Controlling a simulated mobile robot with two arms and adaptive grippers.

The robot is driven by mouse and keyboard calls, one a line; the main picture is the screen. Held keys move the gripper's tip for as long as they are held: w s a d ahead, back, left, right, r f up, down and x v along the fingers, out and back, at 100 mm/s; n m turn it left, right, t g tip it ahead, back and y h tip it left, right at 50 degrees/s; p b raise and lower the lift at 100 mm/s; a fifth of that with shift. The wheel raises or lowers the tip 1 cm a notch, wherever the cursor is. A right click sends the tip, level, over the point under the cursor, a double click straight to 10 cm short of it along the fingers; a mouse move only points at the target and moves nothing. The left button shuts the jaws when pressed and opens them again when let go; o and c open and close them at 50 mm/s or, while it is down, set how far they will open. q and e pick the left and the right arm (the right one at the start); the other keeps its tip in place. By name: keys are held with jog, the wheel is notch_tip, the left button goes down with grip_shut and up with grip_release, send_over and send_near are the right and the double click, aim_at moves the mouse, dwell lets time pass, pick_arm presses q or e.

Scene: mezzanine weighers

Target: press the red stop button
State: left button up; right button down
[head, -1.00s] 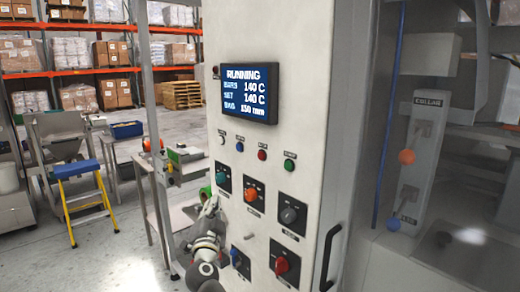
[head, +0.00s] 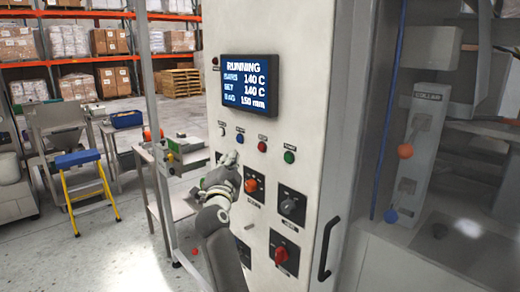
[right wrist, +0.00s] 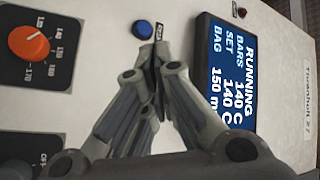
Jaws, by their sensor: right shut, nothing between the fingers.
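The red stop button (head: 262,147) is a small round button in the row under the screen on the white control panel (head: 305,100). It sits between a blue button (head: 240,139) and a green button (head: 289,157). My right gripper (head: 230,157) is shut and empty, in front of the panel, below and left of the red button in the head view. In the right wrist view its closed fingertips (right wrist: 151,58) lie near the blue button (right wrist: 143,27). The red button is not visible there, likely hidden behind the fingers. Contact cannot be told. My left gripper is not in view.
The screen (head: 249,85) reads RUNNING. Below the buttons are an orange knob (head: 251,185), a black knob (head: 289,207) and a red knob (head: 281,254). A black door handle (head: 329,250) is at right. A yellow step stool (head: 85,190) stands on the left floor.

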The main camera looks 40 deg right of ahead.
aim_at(261, 148)
jog(key=d+p, duration=0.1)
jog(key=d, duration=0.5)
jog(key=shift+w+d, duration=0.25)
jog(key=shift+d, duration=0.15)
jog(key=shift+p, duration=0.4)
dwell(0.7)
jog(key=shift+d+p, duration=0.4)
jog(key=shift+p, duration=0.1)
